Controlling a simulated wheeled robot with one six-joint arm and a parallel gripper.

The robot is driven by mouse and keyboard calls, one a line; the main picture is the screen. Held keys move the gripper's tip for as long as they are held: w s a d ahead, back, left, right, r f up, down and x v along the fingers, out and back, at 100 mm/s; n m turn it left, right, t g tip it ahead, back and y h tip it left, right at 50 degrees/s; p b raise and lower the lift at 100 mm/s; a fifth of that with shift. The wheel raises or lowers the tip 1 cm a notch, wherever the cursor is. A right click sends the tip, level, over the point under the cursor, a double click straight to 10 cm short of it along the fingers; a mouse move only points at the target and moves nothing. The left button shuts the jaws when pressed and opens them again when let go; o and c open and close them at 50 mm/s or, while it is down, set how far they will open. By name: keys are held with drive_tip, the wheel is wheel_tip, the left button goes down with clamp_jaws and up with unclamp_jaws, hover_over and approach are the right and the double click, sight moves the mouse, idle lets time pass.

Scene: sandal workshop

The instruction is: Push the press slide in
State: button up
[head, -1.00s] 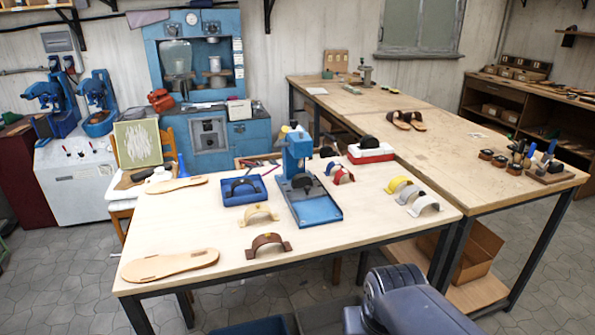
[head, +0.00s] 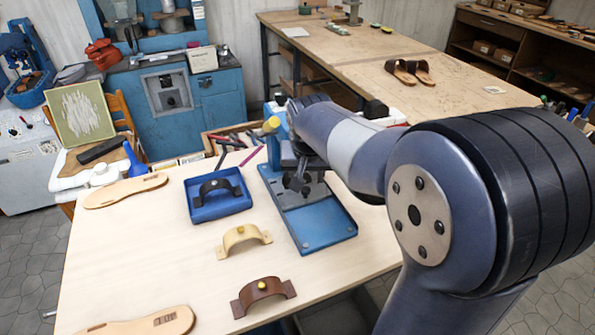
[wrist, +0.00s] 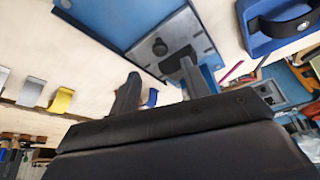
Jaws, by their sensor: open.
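The press (head: 279,150) is a small blue machine standing on the light wooden table, partly hidden behind my arm. Its long base reaches toward the table's front, with a flat blue plate (head: 326,229) at the near end, seemingly the slide. The plate also shows at the top of the wrist view (wrist: 112,18), beside a grey plate (wrist: 192,40) with a dark round knob (wrist: 160,47). My gripper (head: 298,183) is over the base near the press column. In the wrist view its two fingers (wrist: 160,90) are apart with nothing held between them. Contact with the press cannot be told.
A blue tray (head: 236,207) with a dark strap on a form stands left of the press. A cream strap (head: 240,238) and a brown strap (head: 262,290) lie in front of it. Sandal soles (head: 125,190) lie at the left. The table's middle left is clear.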

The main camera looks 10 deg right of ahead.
sight(306, 189)
drive_tip(key=shift+p+x, duration=0.35)
drive_tip(key=shift+x, duration=3.4)
drive_tip(key=shift+c, duration=0.5)
clamp_jaws()
